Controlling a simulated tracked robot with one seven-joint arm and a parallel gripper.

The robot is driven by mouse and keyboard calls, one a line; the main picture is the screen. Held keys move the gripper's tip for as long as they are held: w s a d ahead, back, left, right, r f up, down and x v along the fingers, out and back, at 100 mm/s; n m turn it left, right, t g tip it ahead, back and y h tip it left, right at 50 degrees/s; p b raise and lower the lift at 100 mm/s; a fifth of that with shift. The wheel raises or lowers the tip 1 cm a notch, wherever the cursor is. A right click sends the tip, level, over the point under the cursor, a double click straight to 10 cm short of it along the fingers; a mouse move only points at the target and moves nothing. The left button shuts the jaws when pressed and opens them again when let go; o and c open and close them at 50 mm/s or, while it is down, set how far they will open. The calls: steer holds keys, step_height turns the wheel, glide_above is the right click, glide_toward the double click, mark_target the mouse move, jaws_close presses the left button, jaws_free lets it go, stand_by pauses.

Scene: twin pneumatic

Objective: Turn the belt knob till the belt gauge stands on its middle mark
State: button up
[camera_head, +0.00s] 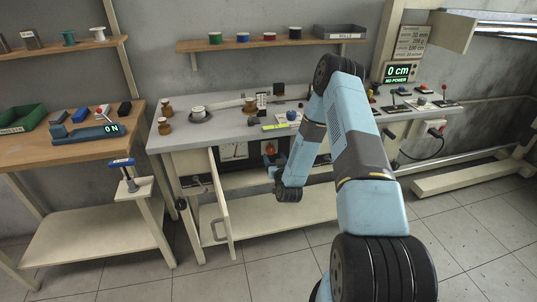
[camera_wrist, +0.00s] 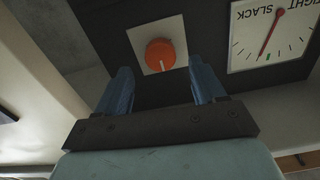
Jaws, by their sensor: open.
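The belt knob is an orange-red round knob (camera_wrist: 160,54) with a pale mark, on a white square plate on a dark panel. It also shows in the head view (camera_head: 270,147) below the bench top. The belt gauge (camera_wrist: 245,50) is a white dial right of the knob in the wrist view, seen upside down, reading SLACK and TIGHT. Its red needle points close to the green mark, slightly on the left, SLACK side. My gripper (camera_wrist: 160,74) is open, its blue fingers apart on either side below the knob.
The open cabinet door (camera_head: 222,203) stands left of my arm. The bench top (camera_head: 225,128) overhangs the panel and carries small parts. A side table (camera_head: 70,150) stands at left. The tiled floor in front is clear.

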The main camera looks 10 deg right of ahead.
mark_target(271, 152)
steer(key=shift+w, duration=2.35)
steer(key=shift+c, duration=0.3)
